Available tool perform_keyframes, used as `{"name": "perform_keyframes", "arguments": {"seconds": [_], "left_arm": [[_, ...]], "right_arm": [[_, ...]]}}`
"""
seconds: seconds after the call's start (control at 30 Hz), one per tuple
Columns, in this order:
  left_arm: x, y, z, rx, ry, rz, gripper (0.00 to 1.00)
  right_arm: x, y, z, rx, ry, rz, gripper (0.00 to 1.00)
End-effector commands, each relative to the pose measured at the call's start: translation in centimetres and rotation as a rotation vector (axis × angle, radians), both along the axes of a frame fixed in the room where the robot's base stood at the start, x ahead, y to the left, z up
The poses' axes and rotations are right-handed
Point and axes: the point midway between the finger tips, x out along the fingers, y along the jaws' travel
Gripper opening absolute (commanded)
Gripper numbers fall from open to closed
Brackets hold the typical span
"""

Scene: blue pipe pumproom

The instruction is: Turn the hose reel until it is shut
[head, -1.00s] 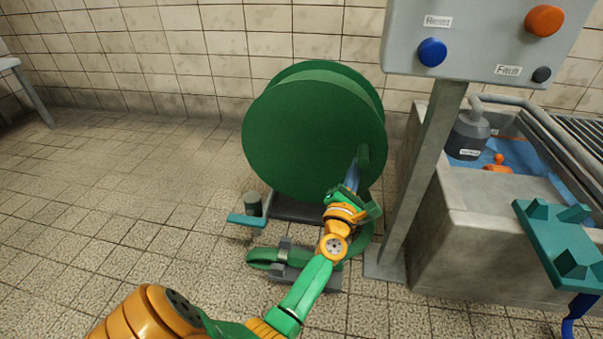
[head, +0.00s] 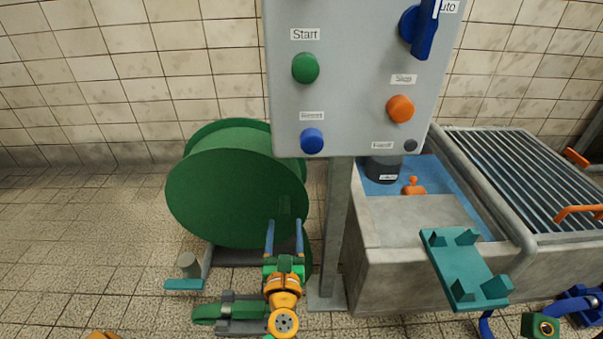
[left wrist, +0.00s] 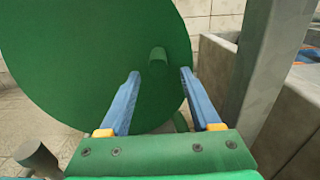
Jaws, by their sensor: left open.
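The hose reel (head: 225,190) is a large green drum standing on the floor left of centre in the head view. Its disc fills much of the left wrist view (left wrist: 80,50). A short green knob handle (left wrist: 158,55) sticks out of the disc near its right edge; it also shows in the head view (head: 285,206). My left gripper (head: 284,238) is in front of the reel's lower right. Its two blue fingers are apart and empty, pointing at the disc. In the left wrist view, the handle appears between the fingertips (left wrist: 160,74), without visible contact.
A grey control panel (head: 350,75) on a post (head: 337,230) stands just right of the reel. A concrete basin (head: 420,270) is farther right, with a teal bracket (head: 463,268) in front. Floor at left is clear.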

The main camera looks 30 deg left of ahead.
Motion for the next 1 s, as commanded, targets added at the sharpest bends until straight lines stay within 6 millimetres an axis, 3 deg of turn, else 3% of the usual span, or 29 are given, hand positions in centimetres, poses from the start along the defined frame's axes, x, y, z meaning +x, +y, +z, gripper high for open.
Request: {"name": "perform_keyframes", "arguments": {"seconds": [0.1,0.4,0.7,0.73,0.97,1.0], "left_arm": [[0.0,0.4,0.2,-0.037,-0.012,0.010,0.64],[4.8,3.3,-0.1,-0.035,-0.014,0.009,0.64],[5.5,3.8,0.0,-0.035,-0.010,0.009,0.64],[5.5,3.8,0.0,-0.035,-0.010,0.009,0.62],[5.5,3.8,0.0,-0.035,-0.010,0.009,0.00],[5.5,3.8,0.0,-0.035,-0.010,0.009,0.00]], "right_arm": [[0.1,0.0,-0.2,0.001,0.018,0.001,0.89],[-0.2,-0.2,-0.8,0.010,-0.013,0.005,0.89],[-0.2,-0.2,-0.7,0.012,-0.020,0.007,0.89],[-0.2,-0.2,-0.7,0.013,-0.020,0.006,0.89],[-0.2,-0.2,-0.7,0.013,-0.018,0.007,0.89],[-0.2,-0.2,-0.7,0.013,-0.018,0.007,0.89]]}}
